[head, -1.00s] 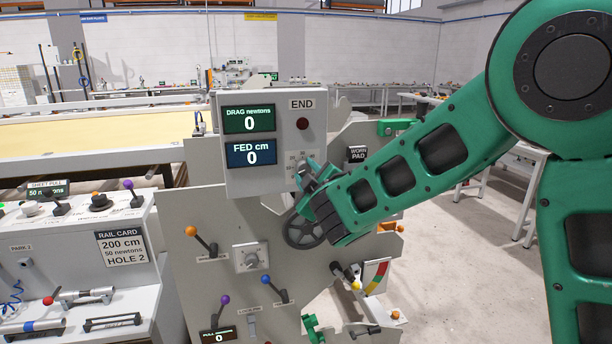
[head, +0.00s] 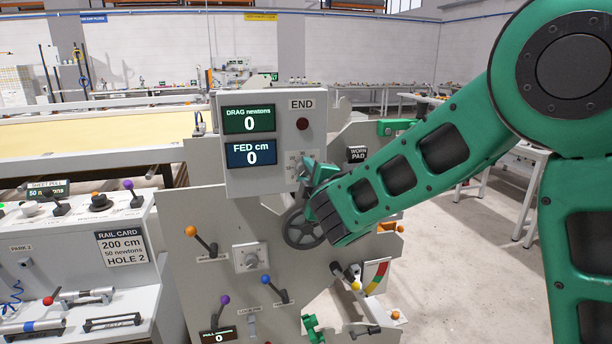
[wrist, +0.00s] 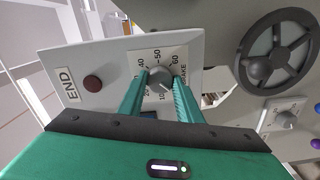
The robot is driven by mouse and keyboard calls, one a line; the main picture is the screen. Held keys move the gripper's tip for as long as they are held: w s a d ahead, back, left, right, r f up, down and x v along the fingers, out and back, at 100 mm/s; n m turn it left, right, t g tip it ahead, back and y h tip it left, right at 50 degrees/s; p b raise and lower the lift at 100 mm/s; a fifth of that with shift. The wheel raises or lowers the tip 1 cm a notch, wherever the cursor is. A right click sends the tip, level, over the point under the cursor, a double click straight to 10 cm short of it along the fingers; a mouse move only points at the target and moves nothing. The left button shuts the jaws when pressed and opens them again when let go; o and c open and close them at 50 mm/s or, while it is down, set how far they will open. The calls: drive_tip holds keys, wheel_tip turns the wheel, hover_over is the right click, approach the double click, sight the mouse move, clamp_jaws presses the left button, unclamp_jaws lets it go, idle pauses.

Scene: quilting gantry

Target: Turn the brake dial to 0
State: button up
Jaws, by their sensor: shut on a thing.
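The brake dial (wrist: 160,77) is a dark grey round knob on a white scale plate on the END panel. In the wrist view the marks 40, 50 and 60 show along the plate's upper side, and a 10 shows near the knob's lower left. I cannot read for sure which mark the knob points at. My gripper (wrist: 159,80) has one green finger on each side of the knob and is shut on it. In the head view my gripper (head: 307,172) covers most of the dial, and only part of its scale plate shows.
The panel (head: 262,180) carries a DRAG display (head: 249,119) and a FED display (head: 251,153), both at 0, and a dark red button (head: 302,124). A spoked handwheel (head: 302,229) sits close below my gripper. Levers with orange, blue and purple knobs stand lower left.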

drive_tip(key=shift+f, duration=0.15)
drive_tip(key=o, duration=1)
drive_tip(key=shift+o, duration=0.2)
drive_tip(key=shift+s, duration=0.1)
drive_tip(key=v, duration=1)
drive_tip(key=shift+s, duration=0.25)
drive_tip(key=shift+d, duration=0.1)
